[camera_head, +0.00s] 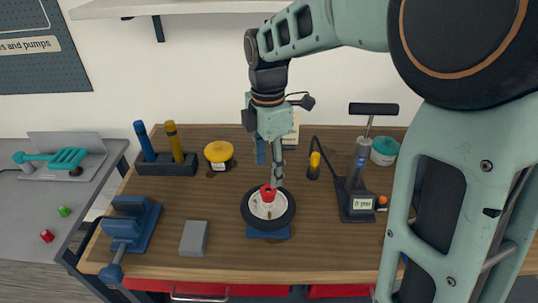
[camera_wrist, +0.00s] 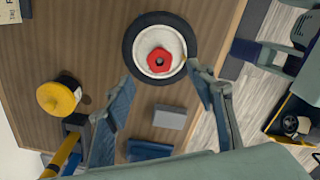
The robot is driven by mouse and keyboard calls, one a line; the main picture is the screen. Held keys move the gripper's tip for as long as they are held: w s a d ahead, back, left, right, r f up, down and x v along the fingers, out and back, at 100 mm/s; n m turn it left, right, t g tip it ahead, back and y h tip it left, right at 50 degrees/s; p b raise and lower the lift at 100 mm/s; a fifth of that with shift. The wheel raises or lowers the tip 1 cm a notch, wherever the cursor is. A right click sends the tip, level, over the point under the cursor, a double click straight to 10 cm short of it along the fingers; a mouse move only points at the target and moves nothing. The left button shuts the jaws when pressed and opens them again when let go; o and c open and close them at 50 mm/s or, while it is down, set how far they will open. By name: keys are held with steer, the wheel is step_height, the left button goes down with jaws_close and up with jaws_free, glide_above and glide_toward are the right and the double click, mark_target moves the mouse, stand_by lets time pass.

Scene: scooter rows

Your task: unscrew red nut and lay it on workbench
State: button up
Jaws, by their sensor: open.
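The red nut (camera_head: 267,192) sits at the hub of a small wheel with a black tyre (camera_head: 248,213) and pale rim. The wheel lies face up on a blue base on the wooden workbench (camera_head: 165,222). In the wrist view the nut (camera_wrist: 159,60) is hexagonal with a dark centre hole. My gripper (camera_head: 270,170) is over the wheel, pointing down. It is open and empty, one fingertip to each side of the nut in the wrist view (camera_wrist: 160,77). One finger overlaps the nut's edge in the head view; I cannot tell whether they touch.
A blue vise (camera_head: 130,225), a grey block (camera_head: 194,238), a yellow-capped container (camera_head: 219,153) and a rack with blue and yellow tools (camera_head: 165,160) stand left. A pump (camera_head: 357,190) stands right. Small red (camera_head: 46,236) and green pieces lie on the grey side table.

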mark_target(269, 192)
step_height(269, 192, down, 8)
steer(key=shift+r, duration=0.15)
stand_by(0.3)
steer(key=c, duration=1.2)
steer(key=shift+r+n+p, duration=0.15)
steer(key=shift+n+p, duration=0.35)
steer(key=n+p, duration=0.3)
steer(key=n, duration=0.1)
steer(key=shift+n+p, duration=2.25)
steer(key=shift+n, duration=0.65)
steer(key=n, duration=0.4)
steer(key=shift+f+n, duration=0.2)
steer(key=shift+n, duration=0.2)
steer(key=n, duration=0.6)
steer(key=shift+d, duration=0.1)
